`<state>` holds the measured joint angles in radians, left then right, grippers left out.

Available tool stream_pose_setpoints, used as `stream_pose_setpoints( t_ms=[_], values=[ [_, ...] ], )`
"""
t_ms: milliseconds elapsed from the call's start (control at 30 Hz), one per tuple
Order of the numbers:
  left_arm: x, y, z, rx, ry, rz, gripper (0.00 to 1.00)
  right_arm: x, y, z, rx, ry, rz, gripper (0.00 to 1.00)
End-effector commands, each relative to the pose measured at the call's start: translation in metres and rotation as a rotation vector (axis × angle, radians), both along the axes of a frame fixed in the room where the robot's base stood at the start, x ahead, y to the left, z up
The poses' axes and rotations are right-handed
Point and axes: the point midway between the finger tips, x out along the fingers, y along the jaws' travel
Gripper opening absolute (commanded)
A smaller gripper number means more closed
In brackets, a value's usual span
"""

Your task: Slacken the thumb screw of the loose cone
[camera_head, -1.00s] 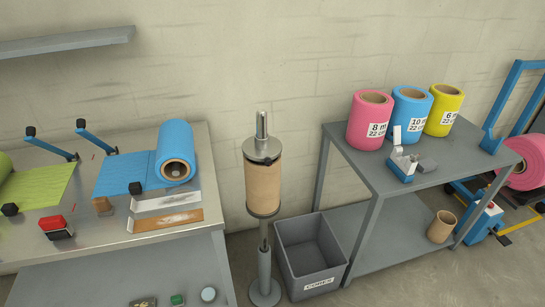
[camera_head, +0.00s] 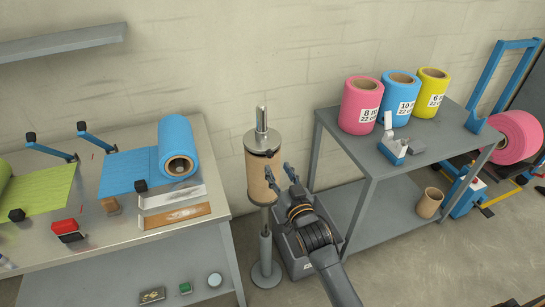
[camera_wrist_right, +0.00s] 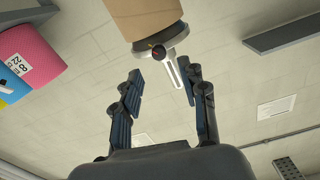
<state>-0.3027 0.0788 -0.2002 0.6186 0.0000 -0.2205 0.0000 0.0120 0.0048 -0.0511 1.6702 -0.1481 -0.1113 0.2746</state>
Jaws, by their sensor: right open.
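A brown cardboard core (camera_head: 259,178) stands upright on a grey post, with a grey metal cone (camera_head: 262,141) on its top and the shaft (camera_head: 262,118) rising through it. The right wrist view shows this upside down: the core (camera_wrist_right: 145,16) above, the cone (camera_wrist_right: 165,42) under it and a small dark thumb screw (camera_wrist_right: 158,52) with a red mark on the cone's side. My right gripper (camera_head: 279,172) is open and empty, right of the core and lower than the cone in the head view. In the wrist view its fingers (camera_wrist_right: 162,88) point towards the screw, apart from it. My left gripper is not in view.
A grey shelf table (camera_head: 420,160) at right carries pink, blue and yellow rolls. The steel bench (camera_head: 120,225) at left holds film rolls and small tools. A wall shelf (camera_head: 60,42) is at upper left.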

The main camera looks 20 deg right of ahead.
Motion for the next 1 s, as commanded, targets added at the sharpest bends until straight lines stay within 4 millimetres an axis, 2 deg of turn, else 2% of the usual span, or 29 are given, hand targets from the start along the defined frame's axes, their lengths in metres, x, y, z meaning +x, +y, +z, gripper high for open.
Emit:
stream_pose_setpoints(
  t_ms=[100,300,500,733,767,967,1000],
  values=[
    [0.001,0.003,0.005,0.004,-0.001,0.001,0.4,0.025,0.001,0.002,0.0,0.0,-0.001,0.43],
    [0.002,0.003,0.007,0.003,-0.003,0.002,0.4,0.05,0.001,0.0,0.001,0.001,-0.001,0.43],
    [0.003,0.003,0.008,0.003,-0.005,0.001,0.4,0.059,0.002,0.0,0.001,0.0,-0.001,0.43],
    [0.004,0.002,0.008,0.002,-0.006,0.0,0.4,0.059,0.002,0.0,0.001,0.0,0.0,0.43],
    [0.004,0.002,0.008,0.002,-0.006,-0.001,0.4,0.059,0.002,0.0,0.001,0.001,0.0,0.41],
    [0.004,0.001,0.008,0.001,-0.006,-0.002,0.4,0.059,0.002,0.0,0.001,0.001,0.0,0.0],
    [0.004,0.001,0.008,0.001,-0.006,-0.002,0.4,0.059,0.002,0.0,0.001,0.001,0.0,0.0]
  ],
)
